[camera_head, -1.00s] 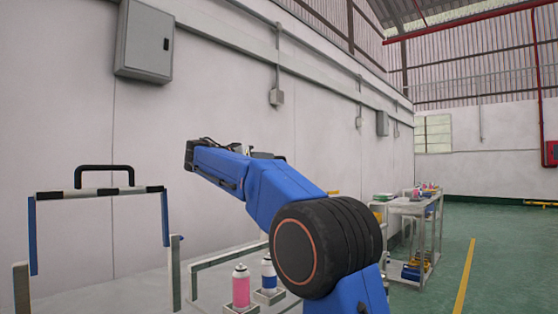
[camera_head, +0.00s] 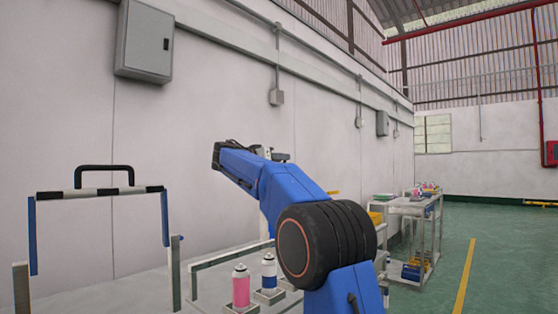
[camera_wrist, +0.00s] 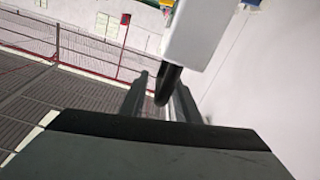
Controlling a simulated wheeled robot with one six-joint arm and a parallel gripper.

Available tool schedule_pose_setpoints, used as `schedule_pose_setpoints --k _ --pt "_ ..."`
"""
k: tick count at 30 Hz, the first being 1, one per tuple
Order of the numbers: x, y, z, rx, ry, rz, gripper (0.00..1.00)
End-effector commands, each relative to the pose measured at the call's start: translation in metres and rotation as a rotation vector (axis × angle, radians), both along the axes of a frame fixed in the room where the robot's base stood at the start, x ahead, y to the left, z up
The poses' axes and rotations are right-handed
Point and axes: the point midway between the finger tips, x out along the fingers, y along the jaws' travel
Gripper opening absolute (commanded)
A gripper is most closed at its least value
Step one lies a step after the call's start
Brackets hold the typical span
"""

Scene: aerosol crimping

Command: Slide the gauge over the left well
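A pink can (camera_head: 241,290) and a blue-and-white can (camera_head: 269,272) stand upright in small square holders on the bench. I cannot tell which thing is the gauge or which place is the left well. In the wrist view the two dark fingers of my gripper (camera_wrist: 160,100) point away from the camera. A black curved piece (camera_wrist: 168,84) with a pale block (camera_wrist: 200,32) behind it shows between and beside the fingers. I cannot tell whether the fingers touch it.
A frame with a black handle and striped bar (camera_head: 100,192) stands at the left. A light rail (camera_head: 228,256) runs behind the cans. A wall with a grey box (camera_head: 144,42) is behind the bench. A loaded cart (camera_head: 405,207) stands at the right, beside open green floor.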

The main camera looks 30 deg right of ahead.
Motion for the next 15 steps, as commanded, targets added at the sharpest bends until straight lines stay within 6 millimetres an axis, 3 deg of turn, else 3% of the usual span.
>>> schedule_pose_setpoints --k 1,3,11,15 --pt "0.0 0.0 0.0 0.0 0.0 0.0 0.17" --pt "0.0 0.0 0.0 0.0 0.0 0.0 0.01" --pt "-0.001 0.002 0.0 0.001 0.0 0.0 0.0" --pt "-0.006 0.016 0.0 0.001 0.001 0.001 0.0"
